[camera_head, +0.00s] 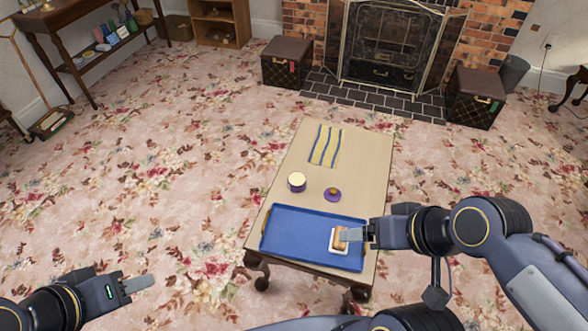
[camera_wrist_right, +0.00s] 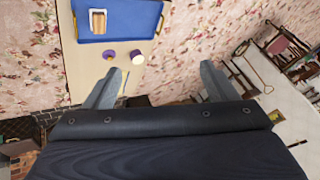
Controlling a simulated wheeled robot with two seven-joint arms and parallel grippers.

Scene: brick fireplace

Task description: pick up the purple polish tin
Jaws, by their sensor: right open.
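A flat purple round tin (camera_head: 332,195) with a small brownish centre lies on the table behind the blue tray; it also shows in the right wrist view (camera_wrist_right: 108,54). The flat one looks like the polish tin. My right gripper (camera_wrist_right: 160,82) is open and empty, its fingers wide apart; in the head view it appears over the tray's right side. My left gripper (camera_head: 138,284) is away from the table at lower left, seen side-on.
The blue tray (camera_head: 295,237) lies at the table's near end, with a brown and white item (camera_head: 337,244) on it. A yellow and blue striped cloth (camera_head: 325,146) lies at the far end of the wooden table (camera_head: 365,165). Open carpet surrounds the table.

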